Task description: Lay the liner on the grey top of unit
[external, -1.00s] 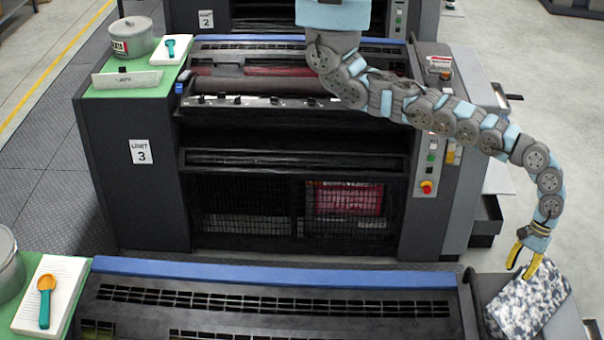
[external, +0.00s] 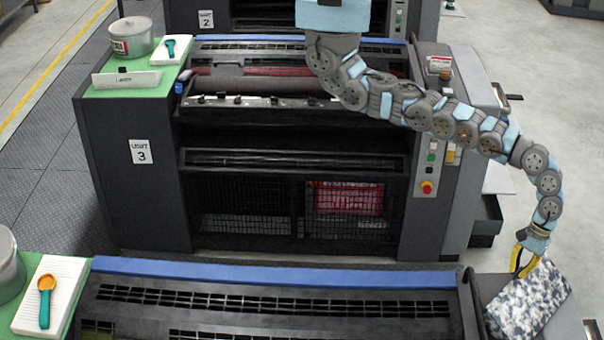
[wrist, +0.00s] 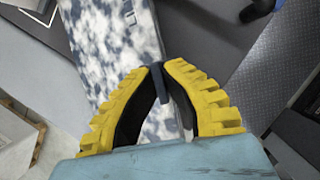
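A blue, white and grey speckled piece, which I take to be the liner (external: 529,300), lies on the grey top at the right end of the front unit. It also fills the upper middle of the wrist view (wrist: 118,50), with partial dark lettering near its top edge. My gripper (external: 522,272) is above its left upper part. In the wrist view the yellow fingers (wrist: 161,68) have their tips drawn together on a narrow dark tab at the liner. How the tab joins the liner is hidden.
Unit 3 (external: 140,200) stands behind, its green left top (external: 110,103) holding a pot (external: 131,38), a notepad (external: 172,50) and a small sign (external: 127,80). The front unit's left top holds a pad with an orange and teal scoop (external: 45,300).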

